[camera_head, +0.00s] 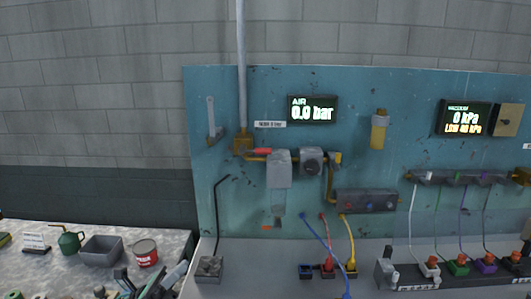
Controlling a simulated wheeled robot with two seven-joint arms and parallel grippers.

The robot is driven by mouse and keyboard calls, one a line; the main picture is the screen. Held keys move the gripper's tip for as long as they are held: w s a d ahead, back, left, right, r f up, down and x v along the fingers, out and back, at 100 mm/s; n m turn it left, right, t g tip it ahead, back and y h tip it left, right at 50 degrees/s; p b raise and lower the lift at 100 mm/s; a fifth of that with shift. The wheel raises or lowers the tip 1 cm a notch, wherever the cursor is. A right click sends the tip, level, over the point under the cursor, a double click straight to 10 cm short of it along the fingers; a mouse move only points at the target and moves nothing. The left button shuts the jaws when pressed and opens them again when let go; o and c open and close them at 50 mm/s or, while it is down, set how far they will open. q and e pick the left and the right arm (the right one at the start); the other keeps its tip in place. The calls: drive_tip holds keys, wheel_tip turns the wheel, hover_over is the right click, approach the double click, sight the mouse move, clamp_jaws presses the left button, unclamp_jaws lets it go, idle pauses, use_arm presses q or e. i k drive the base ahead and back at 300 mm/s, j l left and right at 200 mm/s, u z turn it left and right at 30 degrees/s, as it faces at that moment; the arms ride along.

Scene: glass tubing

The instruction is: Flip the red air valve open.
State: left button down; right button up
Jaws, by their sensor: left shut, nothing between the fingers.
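The red air valve handle (263,151) is a short red lever on the brass valve (243,142) at the foot of the grey vertical pipe, on the left of the teal panel. The lever lies about level and points right along the brass line. The air display (312,109) above it reads 0.0 bar. My left gripper (150,282) is low at the bottom left, partly cut off by the picture edge, shut and empty. It is well below and left of the valve, apart from it. My right gripper is not in view.
A grey filter unit (279,168) and a dark regulator (312,161) sit right of the valve. A bent black rod stands on a grey block (209,268) below it. A grey bin (101,250) and a red can (145,253) are on the left table. Coloured hoses hang at right.

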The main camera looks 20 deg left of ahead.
sight(242, 148)
drive_tip(key=i, duration=1.15)
